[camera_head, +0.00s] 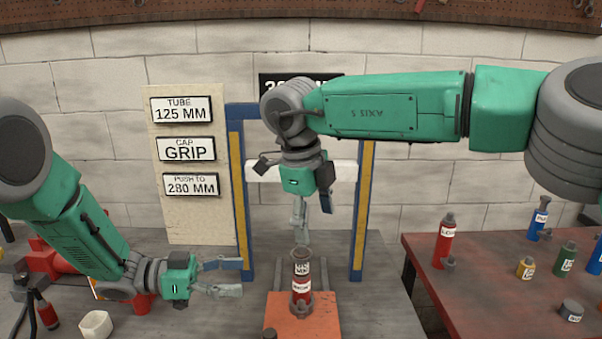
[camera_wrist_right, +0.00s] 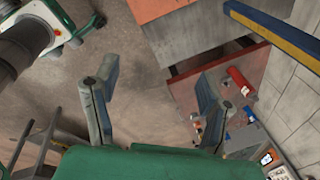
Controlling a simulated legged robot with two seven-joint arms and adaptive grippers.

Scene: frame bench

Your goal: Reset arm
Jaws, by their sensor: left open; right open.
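My right arm reaches across the head view from the right. Its gripper (camera_head: 300,236) points down in front of the blue and yellow frame (camera_head: 237,170), above a dark-topped red tube (camera_head: 301,284). In the right wrist view the fingers (camera_wrist_right: 155,110) are spread apart with nothing between them. The tube stands upright on an orange block (camera_head: 318,326); I cannot tell the exact gap between it and the fingers. My left gripper (camera_head: 238,277) is open and empty, left of the tube and low over the grey bench.
A red table (camera_head: 480,270) at the right carries a red bottle (camera_head: 444,241) and several smaller coloured bottles. A white cup (camera_head: 96,325) and red equipment (camera_head: 62,264) are at the lower left. A sign board (camera_head: 165,223) stands against the wall behind the bench.

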